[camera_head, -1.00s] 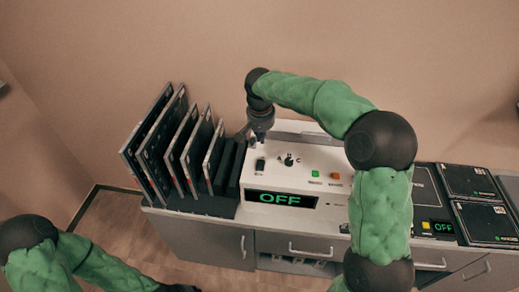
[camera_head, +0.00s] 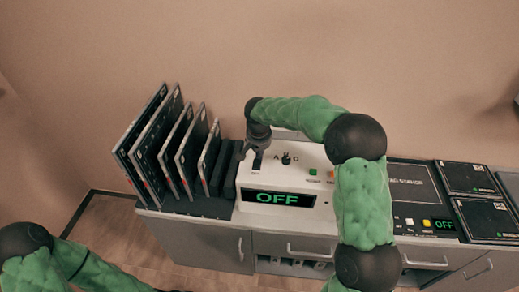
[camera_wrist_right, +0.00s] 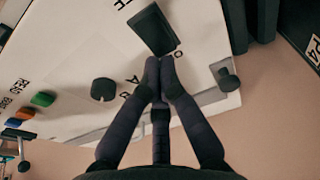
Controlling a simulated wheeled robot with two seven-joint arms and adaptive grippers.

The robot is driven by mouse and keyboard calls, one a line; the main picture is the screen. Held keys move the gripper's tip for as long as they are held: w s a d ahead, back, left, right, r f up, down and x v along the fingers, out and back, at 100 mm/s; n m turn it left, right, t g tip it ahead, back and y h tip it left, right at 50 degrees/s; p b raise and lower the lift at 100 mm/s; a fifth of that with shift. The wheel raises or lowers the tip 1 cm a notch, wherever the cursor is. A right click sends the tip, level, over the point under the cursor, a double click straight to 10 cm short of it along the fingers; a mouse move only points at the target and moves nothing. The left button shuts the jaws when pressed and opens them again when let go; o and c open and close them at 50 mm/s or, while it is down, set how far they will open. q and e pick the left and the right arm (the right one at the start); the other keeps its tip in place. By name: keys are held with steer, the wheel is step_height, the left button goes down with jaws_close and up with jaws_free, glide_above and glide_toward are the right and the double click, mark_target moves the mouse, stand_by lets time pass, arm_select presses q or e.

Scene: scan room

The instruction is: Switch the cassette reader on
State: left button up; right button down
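The cassette reader (camera_head: 222,209) (camera_wrist_right: 60,60) is a white box on the cabinet, and its front display (camera_head: 285,199) reads OFF in green. Its black rocker switch (camera_wrist_right: 153,30) is at the top left of the panel in the head view. My right gripper (camera_head: 255,150) is over that switch; in the right wrist view its fingertips (camera_wrist_right: 160,66) are together, with nothing between them, right at the switch's edge. I cannot tell whether they touch it. My left arm enters at the lower left, its gripper outside the picture.
A black rotary knob (camera_head: 287,158) (camera_wrist_right: 103,89) and green (camera_head: 313,172) and orange buttons sit right of the switch. A rack of upright cassettes (camera_head: 160,140) stands close on the left. A second station (camera_head: 410,175) with an OFF display and flat black cases lies right.

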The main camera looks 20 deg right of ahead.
steer(key=shift+f, duration=0.3)
